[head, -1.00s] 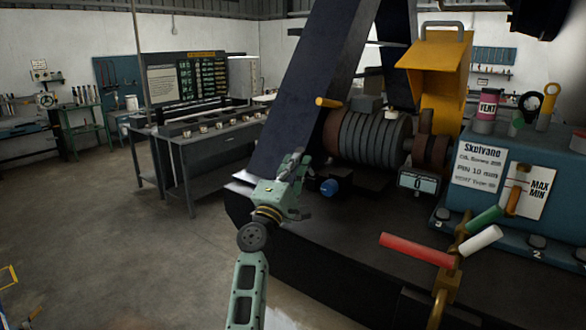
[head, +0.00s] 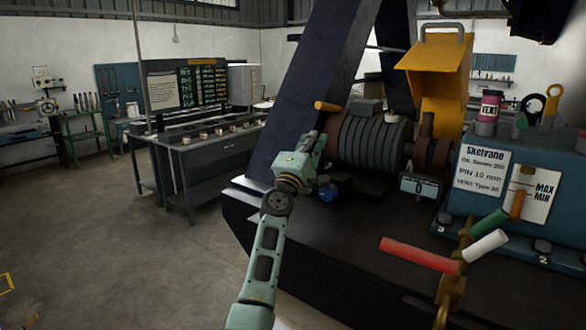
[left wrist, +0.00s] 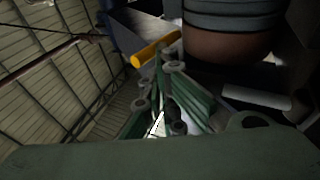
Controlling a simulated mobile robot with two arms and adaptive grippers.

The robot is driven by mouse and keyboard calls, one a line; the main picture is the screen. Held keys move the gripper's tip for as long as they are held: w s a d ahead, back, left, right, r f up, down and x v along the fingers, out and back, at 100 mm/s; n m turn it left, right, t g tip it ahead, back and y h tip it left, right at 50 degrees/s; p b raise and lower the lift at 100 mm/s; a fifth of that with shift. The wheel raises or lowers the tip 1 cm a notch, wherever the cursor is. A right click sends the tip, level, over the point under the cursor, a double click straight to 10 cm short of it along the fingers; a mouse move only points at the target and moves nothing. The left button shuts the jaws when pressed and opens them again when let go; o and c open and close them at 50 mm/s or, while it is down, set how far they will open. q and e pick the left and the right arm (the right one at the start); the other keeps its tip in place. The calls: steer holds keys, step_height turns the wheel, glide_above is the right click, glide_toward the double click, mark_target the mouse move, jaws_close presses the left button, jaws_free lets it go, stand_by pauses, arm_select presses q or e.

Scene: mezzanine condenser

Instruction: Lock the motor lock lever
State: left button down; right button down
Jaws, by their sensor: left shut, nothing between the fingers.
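A yellow-orange handle (head: 327,106) sticks out at the upper left end of the dark ribbed motor (head: 365,140). It looks like the motor lock lever, though no label shows. My left gripper (head: 313,147) is shut and empty, just below and left of the handle in the head view. In the left wrist view the handle (left wrist: 150,53) lies beside the tips of my green fingers (left wrist: 170,62). I cannot tell whether they touch. A blue knob (head: 328,192) sits low beside the gripper. My right gripper is not in view.
A dark slanted beam (head: 320,75) rises behind the gripper. Red (head: 418,254), white and green handles stand at the front right near a blue tank (head: 545,190). A yellow hood (head: 440,65) stands behind the motor. Open floor (head: 100,240) lies left.

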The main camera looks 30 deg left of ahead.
arm_select(q)
steer(key=w+r+g+p, duration=0.1)
steer(key=p, duration=0.1)
steer(key=shift+d+p, duration=0.15)
steer(key=shift+p, duration=0.2)
steer(key=shift+w+f, duration=0.15)
steer(key=shift+f, duration=0.15)
steer(key=shift+w+f+h+b, duration=0.15)
steer(key=shift+w+h+b, duration=0.15)
steer(key=shift+b, duration=0.2)
steer(key=shift+w+d+b, duration=0.1)
steer(key=shift+w+b, duration=0.2)
steer(key=shift+w, duration=0.1)
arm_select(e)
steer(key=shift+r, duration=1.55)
arm_select(q)
steer(key=shift+w, duration=0.1)
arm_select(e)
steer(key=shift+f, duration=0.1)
